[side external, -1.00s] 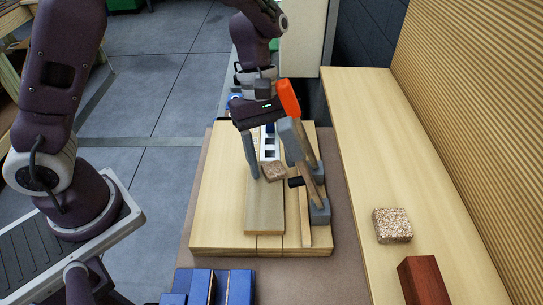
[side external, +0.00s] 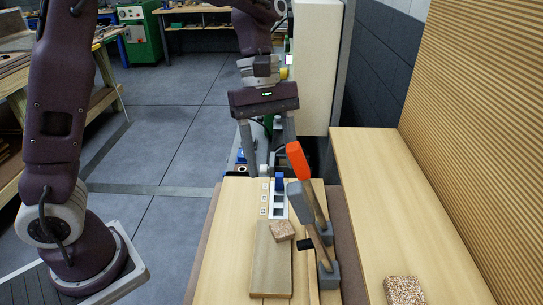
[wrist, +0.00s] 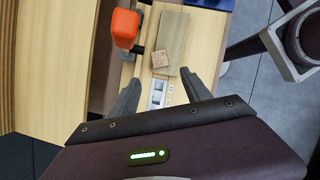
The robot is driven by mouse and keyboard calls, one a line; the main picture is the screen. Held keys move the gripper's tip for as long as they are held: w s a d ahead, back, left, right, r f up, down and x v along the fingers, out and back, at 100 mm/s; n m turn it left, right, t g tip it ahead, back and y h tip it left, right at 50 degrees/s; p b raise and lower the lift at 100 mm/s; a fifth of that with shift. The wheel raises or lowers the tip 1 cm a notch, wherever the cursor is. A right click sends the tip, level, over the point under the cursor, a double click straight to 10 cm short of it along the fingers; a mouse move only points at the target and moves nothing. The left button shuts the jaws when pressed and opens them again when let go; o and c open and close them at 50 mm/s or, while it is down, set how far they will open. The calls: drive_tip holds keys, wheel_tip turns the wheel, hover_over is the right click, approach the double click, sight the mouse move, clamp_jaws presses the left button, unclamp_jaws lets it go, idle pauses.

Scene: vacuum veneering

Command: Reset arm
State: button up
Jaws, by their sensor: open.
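My gripper (side external: 271,165) is open and empty, its two grey fingers pointing down beyond the far end of the wooden work board (side external: 225,235). In the wrist view the open fingers (wrist: 160,80) spread apart with nothing between them. A small speckled cork-like block (side external: 281,231) rests on a grey-brown panel (side external: 270,268) on the board, apart from the fingers. The block also shows in the wrist view (wrist: 160,59) on the panel (wrist: 173,35). A clamp with an orange handle (side external: 298,162) stands at the panel's right.
A white strip with dark squares (side external: 279,205) lies near the far end of the board. A wooden ledge (side external: 375,200) along the ribbed wall holds another speckled block (side external: 405,290). A white cabinet (side external: 317,70) stands behind my gripper. Grey floor (side external: 170,130) is open at left.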

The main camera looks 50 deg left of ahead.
drive_tip(key=w+d+r+n+t+h, duration=0.1)
drive_tip(key=w+r+n+t+h, duration=0.1)
drive_tip(key=w+r+n+t, duration=0.55)
drive_tip(key=w+r+n+t+h, duration=0.1)
drive_tip(key=w+r+n+t, duration=0.1)
drive_tip(key=r+n+t, duration=0.6)
drive_tip(key=s+a+r+n+y, duration=0.2)
drive_tip(key=a+n+y, duration=0.25)
drive_tip(key=n, duration=0.55)
drive_tip(key=s+a+r+n+y, duration=0.1)
drive_tip(key=s+a+n+y, duration=0.3)
drive_tip(key=n, duration=0.7)
drive_tip(key=s+a+f+n+g+y, duration=0.1)
drive_tip(key=s+a+f+n+g, duration=0.15)
drive_tip(key=s+n, duration=0.35)
drive_tip(key=s+a+f+n+g, duration=0.2)
drive_tip(key=s+f+n, duration=0.2)
drive_tip(key=n, duration=0.4)
drive_tip(key=s+d+f+n+g+h, duration=0.1)
drive_tip(key=s+d+f+n+g, duration=0.1)
drive_tip(key=s, duration=0.4)
drive_tip(key=s+d+f+n+g+h, duration=0.1)
drive_tip(key=s+d+f+n, duration=0.3)
drive_tip(key=s+n, duration=0.2)
drive_tip(key=shift+d+f+g, duration=0.15)
drive_tip(key=shift+f+g, duration=0.15)
drive_tip(key=shift+g, duration=0.1)
